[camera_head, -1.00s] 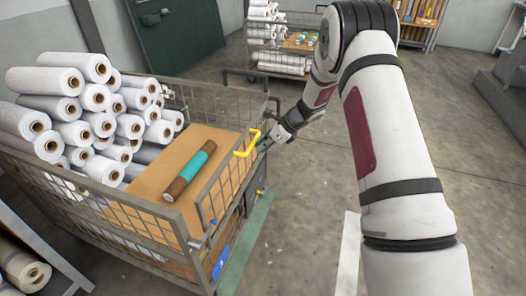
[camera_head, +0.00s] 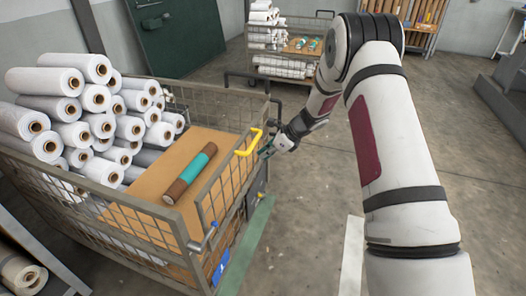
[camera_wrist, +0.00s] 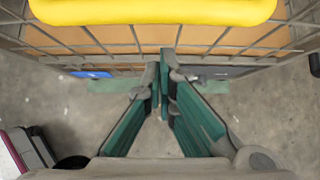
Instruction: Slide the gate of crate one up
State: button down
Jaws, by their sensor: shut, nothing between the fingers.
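The crate (camera_head: 202,207) is a wire-mesh cart at the left of the head view. Its front gate (camera_head: 222,188) is a mesh panel with a yellow handle (camera_head: 249,143) on its top edge. In the wrist view the yellow handle (camera_wrist: 150,10) spans the top of the picture, with the gate's mesh (camera_wrist: 130,38) below it. My gripper (camera_head: 264,154) is just right of the handle in the head view, apart from it. In the wrist view the teal fingers of my gripper (camera_wrist: 163,75) meet at their tips, shut and empty.
White rolls (camera_head: 100,125) are piled in the crate's left part. A brown and teal roll (camera_head: 190,172) lies on the orange-brown board (camera_head: 150,182) inside. A second cart (camera_head: 285,45) stands at the back. The floor (camera_head: 310,200) right of the crate is clear.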

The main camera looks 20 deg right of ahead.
jog(key=p+v, duration=0.3)
jog(key=v, duration=0.7)
jog(key=s+a+r+n+g, duration=0.1)
jog(key=s+a+r+n, duration=0.25)
jog(key=s+r, duration=0.35)
jog(key=s+a+r+n+g+h, duration=0.1)
jog(key=s+a+r+n, duration=0.2)
jog(key=s+r+n, duration=0.35)
jog(key=s+a+r+n+g, duration=0.1)
jog(key=s+a+r+n, duration=0.25)
jog(key=s+r, duration=0.45)
jog(key=s+d+n+h, duration=0.25)
jog(key=s+n, duration=0.35)
jog(key=s, duration=0.8)
jog(key=s+d+n+h, duration=0.1)
jog(key=s+n+h, duration=0.35)
jog(key=s, duration=0.95)
notch_tip(320, 180, up, 20)
jog(key=n+t+y+p, duration=0.1)
jog(key=t+p, duration=0.1)
jog(key=p, duration=1.5)
jog(key=shift+w+a+f+y, duration=0.25)
jog(key=shift+w+a+y, duration=0.05)
jog(key=shift+a, duration=0.05)
